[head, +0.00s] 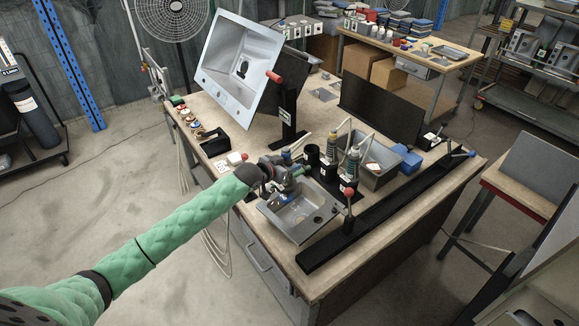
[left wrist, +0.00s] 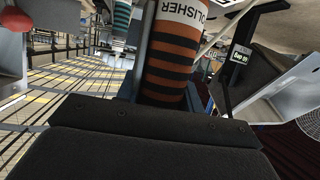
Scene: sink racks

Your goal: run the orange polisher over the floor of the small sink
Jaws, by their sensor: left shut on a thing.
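The orange polisher (left wrist: 172,60), with black bands and a white label, fills the upper middle of the left wrist view. My left gripper (head: 284,180) is shut on it; the dark gripper body spans the bottom of the wrist view. In the head view the gripper is over the upper left part of the small sink (head: 318,230), and the hand mostly hides the polisher. The small sink is a grey metal basin with a dark drain near the table's front edge. I cannot tell whether the polisher touches its floor. My right gripper is out of view.
A large sink (head: 225,98) stands tilted in a black stand with a red clamp handle. A blue block (head: 407,160) lies further back.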

